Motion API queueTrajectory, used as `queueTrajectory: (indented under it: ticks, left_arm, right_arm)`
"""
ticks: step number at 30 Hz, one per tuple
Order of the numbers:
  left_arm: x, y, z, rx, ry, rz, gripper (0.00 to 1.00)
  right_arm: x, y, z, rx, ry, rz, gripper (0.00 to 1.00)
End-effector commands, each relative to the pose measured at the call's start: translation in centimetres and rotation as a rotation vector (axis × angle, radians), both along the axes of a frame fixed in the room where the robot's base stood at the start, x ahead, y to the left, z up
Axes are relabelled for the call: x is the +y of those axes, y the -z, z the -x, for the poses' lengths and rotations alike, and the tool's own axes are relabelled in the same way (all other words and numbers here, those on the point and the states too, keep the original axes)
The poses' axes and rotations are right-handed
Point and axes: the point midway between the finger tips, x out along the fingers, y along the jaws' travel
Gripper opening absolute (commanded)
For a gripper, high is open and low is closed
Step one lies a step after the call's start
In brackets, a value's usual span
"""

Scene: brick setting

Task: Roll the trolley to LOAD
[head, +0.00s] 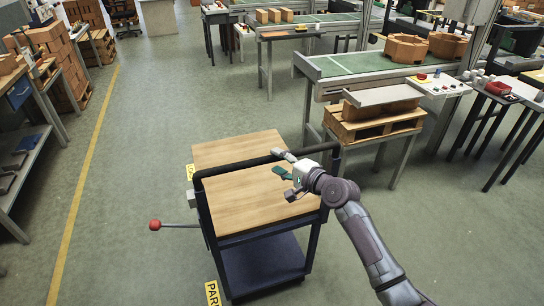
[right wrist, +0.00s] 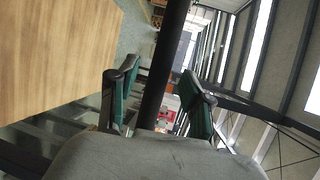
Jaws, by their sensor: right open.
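The trolley (head: 235,215) stands in the middle of the head view, with a light wooden top, a dark blue frame and lower shelf, and a black handle bar (head: 225,168) across it. My right gripper (head: 280,163) is at the bar's right part, its fingers open. In the right wrist view, the dark bar (right wrist: 165,75) runs between the two open green-padded fingers (right wrist: 158,78); I cannot tell whether either touches it. My left gripper is not in view.
A red-knobbed lever (head: 155,225) sticks out left of the trolley. A yellow floor sign starting "PAR" (head: 212,293) lies at its front. A conveyor (head: 370,62) and a pallet with a box (head: 372,125) stand to the right. Open floor lies left, up to a yellow line (head: 88,165).

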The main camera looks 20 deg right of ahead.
Motion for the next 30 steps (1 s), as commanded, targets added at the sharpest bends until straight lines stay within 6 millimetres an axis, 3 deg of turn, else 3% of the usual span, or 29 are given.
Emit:
queueTrajectory:
  ticks: [6, 17, 26, 30]
  left_arm:
    - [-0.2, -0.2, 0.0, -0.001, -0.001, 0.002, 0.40]
    - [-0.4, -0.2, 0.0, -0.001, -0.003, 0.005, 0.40]
    - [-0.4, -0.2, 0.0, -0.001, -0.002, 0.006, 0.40]
    - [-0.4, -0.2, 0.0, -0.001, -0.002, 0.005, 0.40]
  right_arm:
    - [1.1, 0.4, -2.4, 0.000, -0.001, -0.001, 0.49]
    - [1.4, 0.6, -2.9, 0.000, -0.001, 0.000, 0.49]
    - [1.4, 0.6, -2.8, 0.001, 0.000, 0.000, 0.03]
    - [1.3, 0.6, -2.8, 0.001, 0.000, 0.000, 0.00]
